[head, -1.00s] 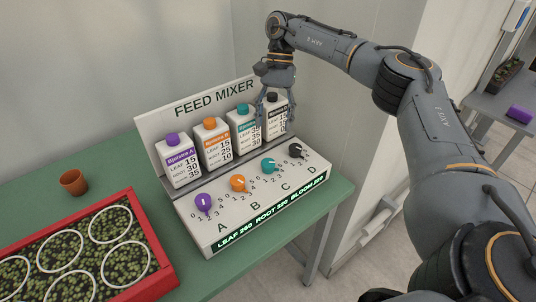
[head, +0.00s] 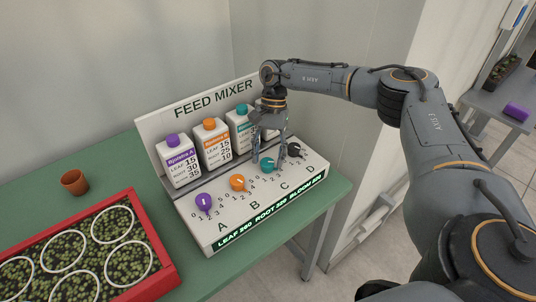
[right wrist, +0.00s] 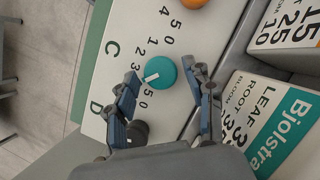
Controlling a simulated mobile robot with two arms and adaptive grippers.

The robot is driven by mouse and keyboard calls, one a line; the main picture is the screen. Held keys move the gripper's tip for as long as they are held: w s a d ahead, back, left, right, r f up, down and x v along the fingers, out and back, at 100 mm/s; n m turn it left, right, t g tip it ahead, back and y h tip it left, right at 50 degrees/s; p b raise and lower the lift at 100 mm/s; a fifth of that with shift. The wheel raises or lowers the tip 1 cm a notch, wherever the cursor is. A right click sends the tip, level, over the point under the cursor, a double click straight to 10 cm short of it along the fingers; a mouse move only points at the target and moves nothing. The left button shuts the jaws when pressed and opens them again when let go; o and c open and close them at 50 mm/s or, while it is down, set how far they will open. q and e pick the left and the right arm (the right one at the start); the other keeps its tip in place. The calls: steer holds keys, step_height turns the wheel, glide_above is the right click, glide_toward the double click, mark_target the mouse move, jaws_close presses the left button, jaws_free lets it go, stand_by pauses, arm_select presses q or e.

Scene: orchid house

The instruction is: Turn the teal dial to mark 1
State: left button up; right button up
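The teal dial (head: 268,164) sits on the front panel of the feed mixer (head: 215,232), between the orange and black dials. It also shows in the right wrist view (right wrist: 163,70), where its white pointer line is turned to the left and slightly down. I cannot tell exactly which mark it points to. My right gripper (head: 270,157) is over the teal dial with its fingers pointing down. In the right wrist view its open fingers (right wrist: 162,84) stand on either side of the dial, apart from it. My left gripper is not in view.
The orange dial (head: 237,183), purple dial (head: 203,201) and black dial (head: 294,149) share the panel. Several bottles, such as the orange-capped one (head: 214,146), stand close behind. A red tray (head: 163,262) and brown pot (head: 74,182) are at the left.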

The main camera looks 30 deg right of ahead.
steer(key=c, duration=0.8)
steer(key=shift+m, duration=0.3)
steer(key=m+t, duration=0.1)
steer(key=m, duration=0.1)
steer(key=shift+s+d+m+y, duration=0.1)
steer(key=shift+m+y, duration=0.3)
steer(key=m+t, duration=0.2)
steer(key=m, duration=0.3)
steer(key=shift+s+b, duration=0.2)
steer(key=shift+b, duration=0.15)
steer(key=m+t, duration=0.1)
steer(key=m, duration=0.2)
steer(key=m+t+b, duration=0.1)
steer(key=m, duration=0.1)
steer(key=shift+s+f+m+t, duration=0.1)
steer(key=shift+s+m+t, duration=0.1)
steer(key=shift+m+t, duration=0.15)
steer(key=shift+s+m+t+h+b, duration=0.1)
steer(key=shift+m+t+h+b, duration=0.3)
steer(key=shift+m, duration=0.8)
steer(key=shift+m+t+h+b, duration=0.15)
steer(key=shift+m+h+b, duration=0.25)
steer(key=shift+m, duration=0.75)
